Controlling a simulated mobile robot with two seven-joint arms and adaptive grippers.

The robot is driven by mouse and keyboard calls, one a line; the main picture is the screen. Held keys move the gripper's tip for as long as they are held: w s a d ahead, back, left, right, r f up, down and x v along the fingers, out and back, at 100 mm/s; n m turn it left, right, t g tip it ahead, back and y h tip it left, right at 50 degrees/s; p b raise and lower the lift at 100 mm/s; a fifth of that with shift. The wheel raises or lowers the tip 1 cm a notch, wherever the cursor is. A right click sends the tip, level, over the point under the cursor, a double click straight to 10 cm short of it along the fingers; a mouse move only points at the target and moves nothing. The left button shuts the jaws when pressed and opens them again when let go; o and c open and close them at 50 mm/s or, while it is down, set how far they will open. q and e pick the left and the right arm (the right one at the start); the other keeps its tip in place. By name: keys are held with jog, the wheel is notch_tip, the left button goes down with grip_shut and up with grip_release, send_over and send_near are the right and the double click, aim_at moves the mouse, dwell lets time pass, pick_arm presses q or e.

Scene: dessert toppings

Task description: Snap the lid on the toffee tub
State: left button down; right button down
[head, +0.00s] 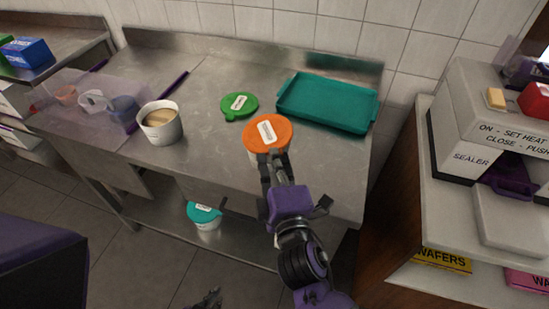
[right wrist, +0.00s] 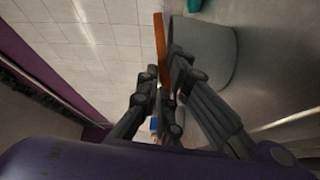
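An orange lid (head: 262,146) with a white label lies level above the bench, near its front edge. My right gripper (head: 273,160) is at the lid's near edge. In the right wrist view the lid (right wrist: 160,40) is a thin strip pinched between the fingers (right wrist: 163,85). A grey tub-like body (right wrist: 205,55) lies close beside the strip there; whether the lid is seated on it I cannot tell. An open white tub (head: 165,133) with beige contents stands to the left. Label words are unreadable. My left gripper (head: 209,299) is barely in view at the bottom; its fingers are unclear.
A green lid (head: 239,105) lies flat behind the orange one. A teal tray (head: 327,103) is at the back right. A clear bin (head: 75,128) with utensils is at the left. A teal-lidded tub (head: 205,214) stands on the lower shelf. A sealer (head: 475,125) stands at right.

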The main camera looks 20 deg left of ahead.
jog(key=shift+f, duration=0.4)
dwell(0.8)
jog(key=c, duration=1.3)
grip_release()
jog(key=shift+r, duration=0.1)
pick_arm(q)
jog(key=shift+w+r, duration=0.1)
jog(key=w+r+t+p, duration=0.1)
jog(key=w+r+p, duration=0.3)
jog(key=w+r, duration=0.2)
notch_tip(320, 180, up, 3)
jog(key=shift+w+f+t+p, duration=0.15)
jog(key=shift+w+t+p, duration=0.1)
jog(key=shift+t+p, duration=0.15)
pick_arm(e)
notch_tip(320, 180, up, 6)
